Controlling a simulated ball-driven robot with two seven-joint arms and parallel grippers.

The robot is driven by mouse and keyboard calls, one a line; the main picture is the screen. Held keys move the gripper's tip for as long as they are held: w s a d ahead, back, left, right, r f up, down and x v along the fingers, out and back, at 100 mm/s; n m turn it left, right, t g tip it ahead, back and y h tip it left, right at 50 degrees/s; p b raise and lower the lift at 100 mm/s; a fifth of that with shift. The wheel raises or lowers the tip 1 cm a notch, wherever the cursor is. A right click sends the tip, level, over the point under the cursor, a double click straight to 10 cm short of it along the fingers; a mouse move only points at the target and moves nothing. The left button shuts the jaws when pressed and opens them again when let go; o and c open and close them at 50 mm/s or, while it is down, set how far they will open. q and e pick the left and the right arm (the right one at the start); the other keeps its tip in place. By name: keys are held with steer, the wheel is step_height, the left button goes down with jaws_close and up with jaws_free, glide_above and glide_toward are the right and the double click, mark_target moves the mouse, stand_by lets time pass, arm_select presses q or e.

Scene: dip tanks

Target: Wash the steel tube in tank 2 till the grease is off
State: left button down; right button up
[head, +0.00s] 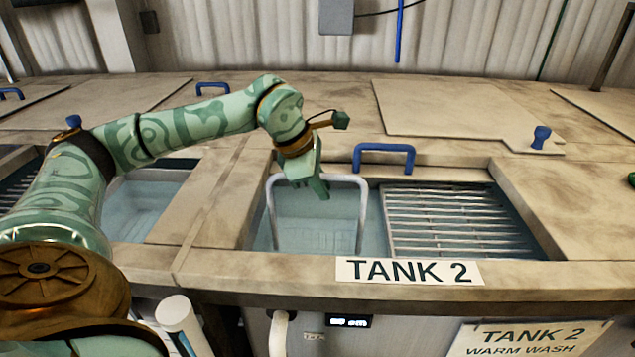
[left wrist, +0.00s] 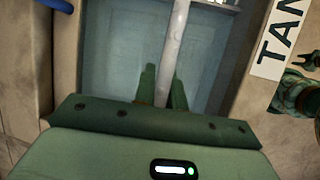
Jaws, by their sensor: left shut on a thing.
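Tank 2 (head: 480,280) is sunk in the worn counter, behind its label, and holds pale blue liquid. My left gripper (head: 320,188) is over the left part of tank 2, shut on the top bar of a grey U-shaped handle (head: 363,215). In the left wrist view, the gripper (left wrist: 163,90) has the grey handle bar (left wrist: 178,35) between its fingers. The handle's legs reach down into the tank; what hangs below is hard to make out. I cannot make out the steel tube or any grease. My right gripper is not in view.
A slatted metal rack (head: 445,222) covers the right part of tank 2. A blue handle (head: 384,148) stands at the tank's back edge. Another tank opening (head: 145,210) lies to the left. A flat lid (head: 450,108) with a blue knob (head: 541,137) lies behind.

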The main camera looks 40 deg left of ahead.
arm_select(q)
steer(key=shift+w+d+r, duration=0.1)
steer(key=shift+w+d, duration=0.25)
steer(key=shift+d, duration=0.05)
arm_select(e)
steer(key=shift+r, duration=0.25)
arm_select(q)
steer(key=shift+p, duration=0.95)
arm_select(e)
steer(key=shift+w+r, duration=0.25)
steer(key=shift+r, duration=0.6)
arm_select(q)
steer(key=shift+a+r, duration=0.1)
steer(key=shift+r, duration=0.05)
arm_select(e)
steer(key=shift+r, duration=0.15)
